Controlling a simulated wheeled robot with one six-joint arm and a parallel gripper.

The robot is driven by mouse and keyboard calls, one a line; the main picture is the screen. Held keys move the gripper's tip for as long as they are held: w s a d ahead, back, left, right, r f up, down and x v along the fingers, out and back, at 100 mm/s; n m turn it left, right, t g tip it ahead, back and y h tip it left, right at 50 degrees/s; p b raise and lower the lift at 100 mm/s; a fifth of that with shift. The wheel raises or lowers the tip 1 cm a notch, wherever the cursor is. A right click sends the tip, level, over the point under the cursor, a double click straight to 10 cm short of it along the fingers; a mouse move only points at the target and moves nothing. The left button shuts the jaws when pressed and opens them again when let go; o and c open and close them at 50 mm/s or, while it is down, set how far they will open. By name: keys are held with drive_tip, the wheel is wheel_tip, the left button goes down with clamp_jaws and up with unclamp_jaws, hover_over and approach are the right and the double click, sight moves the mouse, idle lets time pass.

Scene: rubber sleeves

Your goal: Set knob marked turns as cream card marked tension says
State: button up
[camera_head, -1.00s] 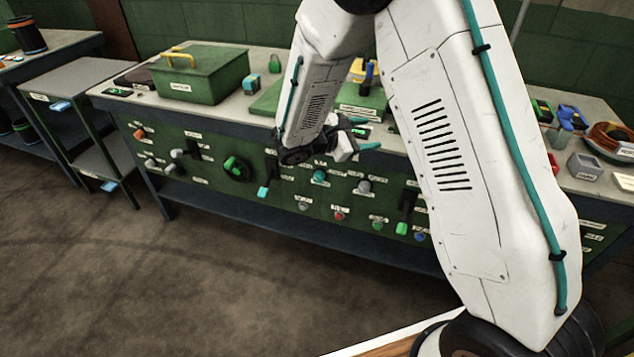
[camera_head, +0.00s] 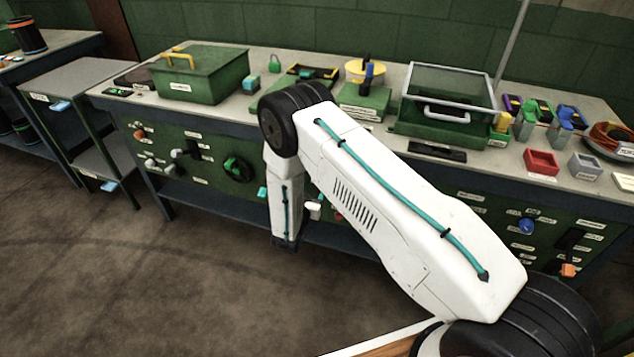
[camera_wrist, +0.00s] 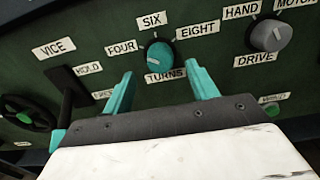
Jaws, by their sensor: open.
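In the head view my arm hides the knob and most of the gripper. I cannot pick out the cream tension card; the labels there are too small to read.
A grey drive knob (camera_wrist: 269,36) is right of the turns knob. At left are a black lever (camera_wrist: 69,90) by HOLD and a dark vice handwheel (camera_wrist: 25,113). The workbench top carries a green box (camera_head: 205,80) and a clear-lidded case (camera_head: 450,90). Floor in front is clear.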

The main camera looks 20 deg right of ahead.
drive_tip(key=shift+x, duration=2.1)
drive_tip(key=c, duration=1)
drive_tip(key=shift+m, duration=0.3)
drive_tip(key=m, duration=1)
drive_tip(key=shift+s, duration=0.1)
